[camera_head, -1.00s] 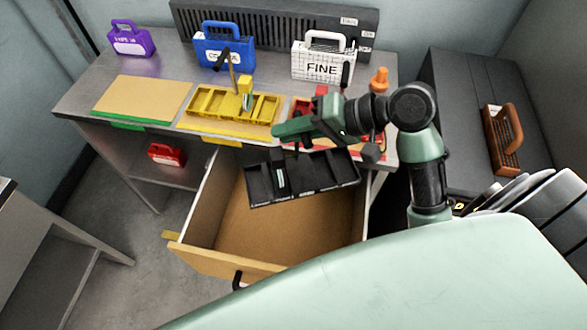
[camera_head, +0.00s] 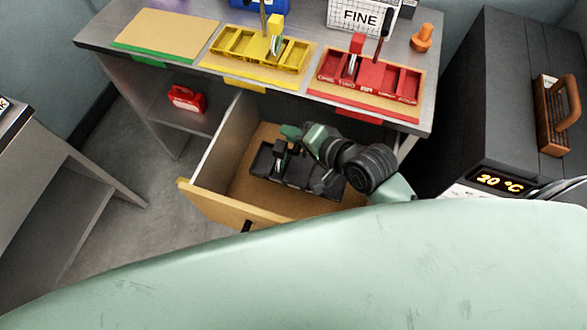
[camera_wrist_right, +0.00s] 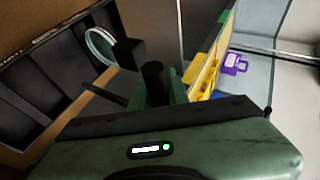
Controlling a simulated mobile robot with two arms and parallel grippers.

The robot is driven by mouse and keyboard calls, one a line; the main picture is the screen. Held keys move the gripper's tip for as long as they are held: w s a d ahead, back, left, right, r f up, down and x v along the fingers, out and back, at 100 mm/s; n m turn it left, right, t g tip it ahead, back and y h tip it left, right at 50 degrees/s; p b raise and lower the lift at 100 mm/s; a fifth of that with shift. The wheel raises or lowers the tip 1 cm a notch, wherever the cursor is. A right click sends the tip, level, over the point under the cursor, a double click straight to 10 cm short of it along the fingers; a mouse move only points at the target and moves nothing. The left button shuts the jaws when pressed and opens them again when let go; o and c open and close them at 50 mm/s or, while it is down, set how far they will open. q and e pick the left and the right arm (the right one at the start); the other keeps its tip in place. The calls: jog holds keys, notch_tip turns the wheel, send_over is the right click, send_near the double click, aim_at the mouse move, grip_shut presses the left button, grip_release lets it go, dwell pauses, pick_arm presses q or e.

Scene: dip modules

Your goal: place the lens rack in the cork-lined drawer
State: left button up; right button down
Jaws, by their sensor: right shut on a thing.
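The lens rack (camera_head: 297,172) is a black tray with several compartments and an upright post. It is inside the open cork-lined drawer (camera_head: 252,195), towards its far side. My right gripper (camera_head: 291,135) reaches down over the drawer and is shut on the rack's upright part. My arm covers the rack's right side. Whether the rack touches the cork floor cannot be told. In the right wrist view the rack (camera_wrist_right: 45,75) fills the left side, with a clear round lens (camera_wrist_right: 101,46) beside the gripper. My left gripper is not in view.
The bench above carries a yellow rack (camera_head: 262,50), a red rack (camera_head: 370,85) and an empty cork mat (camera_head: 165,35). A red case (camera_head: 186,98) sits on the shelf at left. A dark cabinet (camera_head: 500,90) reading 20 °C stands at right.

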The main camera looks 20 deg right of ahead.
aim_at(293, 163)
notch_tip(293, 163, down, 14)
jog(key=shift+w+b, duration=0.1)
jog(key=shift+b, duration=0.65)
jog(key=c, duration=1.4)
grip_release()
jog(key=shift+o, duration=0.2)
jog(key=v, duration=1.2)
